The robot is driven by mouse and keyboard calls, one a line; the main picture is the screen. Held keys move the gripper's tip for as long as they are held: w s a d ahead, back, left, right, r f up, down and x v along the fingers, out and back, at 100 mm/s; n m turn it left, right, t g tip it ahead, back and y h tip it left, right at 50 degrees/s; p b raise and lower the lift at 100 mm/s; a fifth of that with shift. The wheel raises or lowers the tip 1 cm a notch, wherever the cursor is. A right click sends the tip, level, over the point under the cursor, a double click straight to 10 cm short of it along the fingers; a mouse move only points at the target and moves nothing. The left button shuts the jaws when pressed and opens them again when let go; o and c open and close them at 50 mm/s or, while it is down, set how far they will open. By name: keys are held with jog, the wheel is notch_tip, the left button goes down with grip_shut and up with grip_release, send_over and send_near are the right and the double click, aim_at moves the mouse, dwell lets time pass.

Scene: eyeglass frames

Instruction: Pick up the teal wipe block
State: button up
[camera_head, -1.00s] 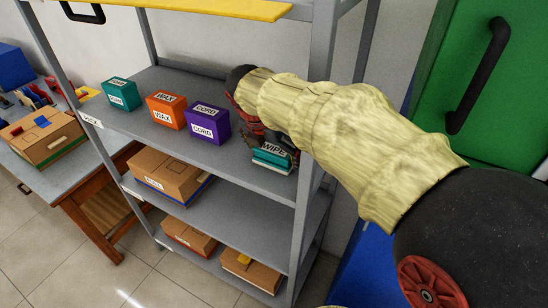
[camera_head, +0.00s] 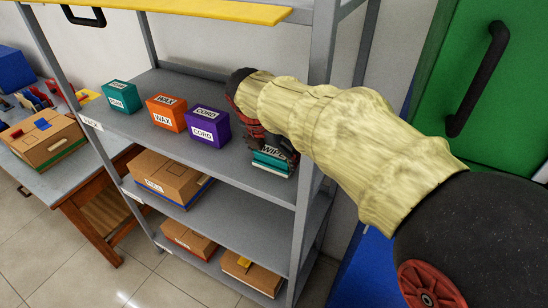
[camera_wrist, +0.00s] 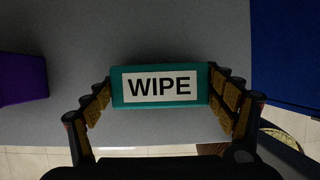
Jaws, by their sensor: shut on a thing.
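The teal wipe block (camera_head: 272,163) sits at the right end of the upper grey shelf, partly hidden by my gripper in the head view. In the wrist view the block (camera_wrist: 160,73) shows its white WIPE label facing the camera. My gripper (camera_wrist: 160,88) has one finger against each short end of the block and is shut on it. In the head view my gripper (camera_head: 270,145) comes down over the block from above. Whether the block is clear of the shelf I cannot tell.
A purple CORD block (camera_head: 207,127), an orange WAX block (camera_head: 166,113) and a teal block (camera_head: 119,96) stand to the left on the shelf. The shelf's upright post (camera_head: 306,190) is close on the right. Cardboard boxes (camera_head: 170,177) lie on lower shelves.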

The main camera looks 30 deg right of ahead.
aim_at(275, 151)
jog(key=shift+r, duration=0.45)
jog(key=p+v, duration=0.1)
jog(key=v, duration=0.2)
jog(key=shift+w+d, duration=0.2)
jog(key=s+a+p, duration=0.2)
jog(key=s+a, duration=0.7)
jog(key=a, duration=0.5)
jog(key=shift+s+a, duration=0.3)
jog(key=shift+a, duration=0.05)
jog(key=shift+f, duration=0.15)
jog(key=o, duration=0.8)
jog(key=c, duration=0.5)
